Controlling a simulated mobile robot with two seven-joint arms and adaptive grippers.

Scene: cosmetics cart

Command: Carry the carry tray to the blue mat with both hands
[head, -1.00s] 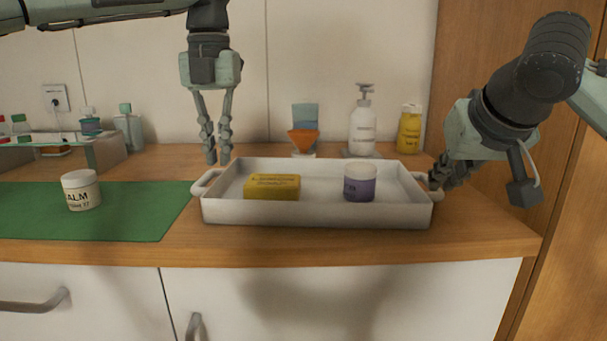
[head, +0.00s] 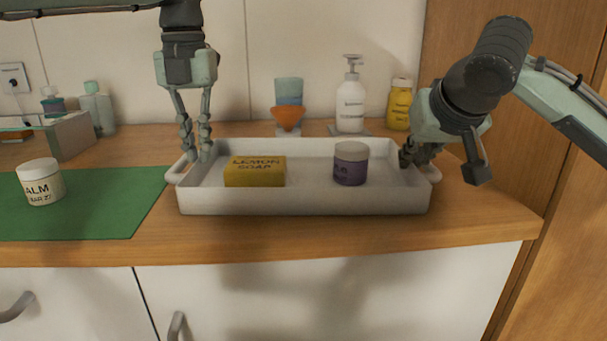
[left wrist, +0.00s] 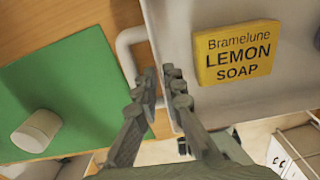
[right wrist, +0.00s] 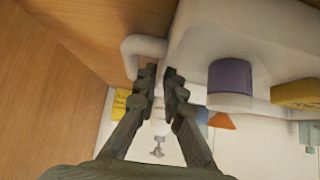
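The white carry tray (head: 300,202) stands on the wooden counter, holding a yellow lemon soap box (head: 254,171) and a purple jar with a grey lid (head: 350,164). The mat (head: 100,212) at the left looks green, not blue. My left gripper (head: 196,154) is over the tray's left end, pointing down, its fingers slightly apart by the wall and handle (left wrist: 126,50). My right gripper (head: 405,158) is at the right end, tilted, its fingers also slightly apart near the right handle (right wrist: 130,58). Contact with the handles cannot be made out.
A white balm jar (head: 41,182) stands on the mat. A glass shelf with bottles is at the back left. An orange-and-blue item (head: 288,105), a white pump bottle (head: 350,100) and a yellow bottle (head: 398,105) stand behind the tray. A wooden panel (head: 570,180) bounds the right.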

